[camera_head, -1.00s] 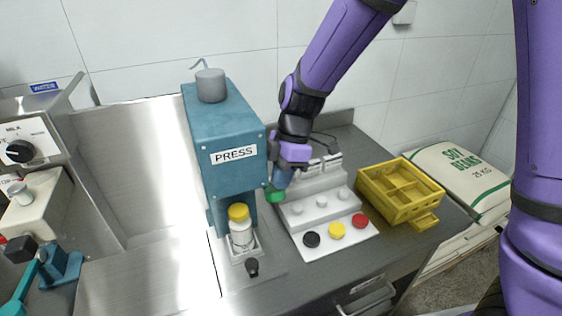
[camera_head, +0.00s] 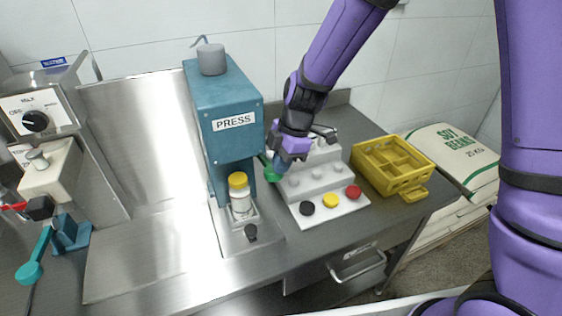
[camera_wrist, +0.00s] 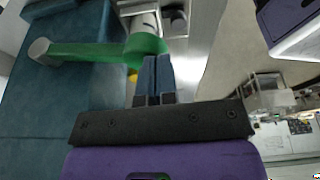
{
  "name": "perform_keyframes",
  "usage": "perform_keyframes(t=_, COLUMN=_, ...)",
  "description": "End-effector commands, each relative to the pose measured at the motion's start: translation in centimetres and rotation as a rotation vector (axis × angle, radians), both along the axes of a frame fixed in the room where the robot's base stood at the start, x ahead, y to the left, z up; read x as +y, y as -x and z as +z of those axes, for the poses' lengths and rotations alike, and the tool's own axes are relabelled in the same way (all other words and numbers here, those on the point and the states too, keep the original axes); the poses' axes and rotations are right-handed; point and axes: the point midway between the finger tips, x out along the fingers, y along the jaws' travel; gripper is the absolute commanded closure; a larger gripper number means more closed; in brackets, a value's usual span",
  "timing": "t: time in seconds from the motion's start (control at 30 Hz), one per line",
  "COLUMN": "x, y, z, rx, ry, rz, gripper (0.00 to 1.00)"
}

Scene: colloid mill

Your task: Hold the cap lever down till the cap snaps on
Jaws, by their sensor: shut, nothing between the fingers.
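The teal press (camera_head: 228,105), marked PRESS, stands on the counter. A white bottle (camera_head: 241,203) with a yellow cap (camera_head: 238,180) stands upright under its head. The green cap lever (camera_head: 272,175) sticks out from the press's right side and slopes down to its knob. In the wrist view the lever (camera_wrist: 85,53) runs from a pivot on the teal body to the knob. My gripper (camera_head: 280,163) is shut and empty at the knob's upper side. In the wrist view its fingertips (camera_wrist: 157,58) overlap the knob and appear to touch it; exact contact is hard to see.
Right of the press is a white stepped stand (camera_head: 315,180) with black, yellow and red caps in front. A yellow divided crate (camera_head: 392,168) stands farther right. A black knob (camera_head: 251,232) sits before the bottle. A control box (camera_head: 38,120) is at far left.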

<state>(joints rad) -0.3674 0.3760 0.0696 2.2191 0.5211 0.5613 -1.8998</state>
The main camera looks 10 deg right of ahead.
Motion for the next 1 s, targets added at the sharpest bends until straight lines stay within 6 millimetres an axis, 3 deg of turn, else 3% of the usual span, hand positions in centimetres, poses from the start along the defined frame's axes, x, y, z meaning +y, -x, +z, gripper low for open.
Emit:
perform_keyframes(t=0.6, x=-0.3, y=0.2, z=-9.3, rx=0.005, ry=0.0, rz=0.001, gripper=1.0)
perform_keyframes(t=1.0, x=-0.1, y=-0.5, z=-12.1, rx=0.002, ry=0.001, rz=0.0, gripper=1.0)
